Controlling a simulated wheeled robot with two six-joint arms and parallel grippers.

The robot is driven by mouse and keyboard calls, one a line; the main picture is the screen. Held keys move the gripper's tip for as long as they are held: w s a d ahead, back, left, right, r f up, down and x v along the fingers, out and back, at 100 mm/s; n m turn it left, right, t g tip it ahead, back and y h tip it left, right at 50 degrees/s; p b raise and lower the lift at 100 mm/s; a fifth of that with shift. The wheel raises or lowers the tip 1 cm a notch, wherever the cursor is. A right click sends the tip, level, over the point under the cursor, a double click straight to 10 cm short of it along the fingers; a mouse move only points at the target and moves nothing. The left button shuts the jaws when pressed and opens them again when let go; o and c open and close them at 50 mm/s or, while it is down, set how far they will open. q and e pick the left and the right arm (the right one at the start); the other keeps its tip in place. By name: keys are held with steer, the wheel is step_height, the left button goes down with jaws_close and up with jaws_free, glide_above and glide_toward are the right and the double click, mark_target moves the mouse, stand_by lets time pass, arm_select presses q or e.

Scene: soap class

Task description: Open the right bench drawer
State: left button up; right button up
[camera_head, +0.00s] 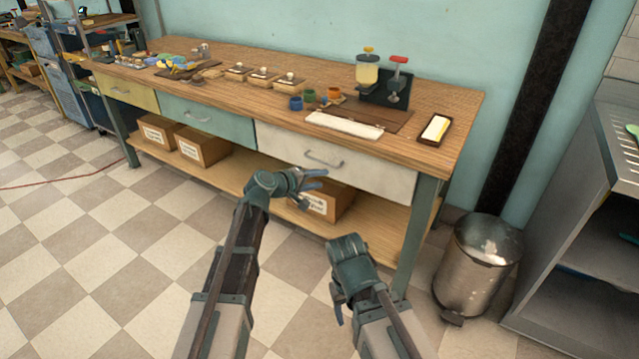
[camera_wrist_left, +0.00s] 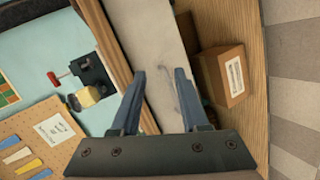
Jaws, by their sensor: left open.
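The right bench drawer has a pale grey-white front (camera_head: 376,174) under the wooden bench top and looks shut. Its metal handle (camera_head: 323,161) is a curved bar at the middle left of that front. My left gripper (camera_head: 318,186) is open just in front of and below the handle, apart from it. In the left wrist view the open fingers (camera_wrist_left: 160,98) point at the pale drawer front (camera_wrist_left: 150,40), with nothing between them. The handle is faint there (camera_wrist_left: 186,100). My right arm ends in a dark wrist (camera_head: 350,262) low in front of the bench; its fingers are not clear.
The lower shelf holds a labelled cardboard box (camera_head: 335,202) below the drawer, close to my left gripper. A metal bin (camera_head: 478,262) stands right of the bench leg. A teal drawer (camera_head: 208,122) is to the left.

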mark_target(319, 161)
arm_select(q)
steer(key=w+a+f+n+t+b, duration=0.4)
steer(key=w+a+n+b, duration=0.1)
steer(key=w+a+b, duration=0.15)
steer(key=shift+y, duration=0.4)
steer(key=b+x, duration=0.2)
steer(key=x, duration=1.2)
steer(key=shift+w+a, duration=0.15)
steer(key=shift+w, duration=0.05)
arm_select(e)
step_height(319, 161, down, 11)
arm_select(q)
steer(key=shift+c, duration=0.2)
jaws_close()
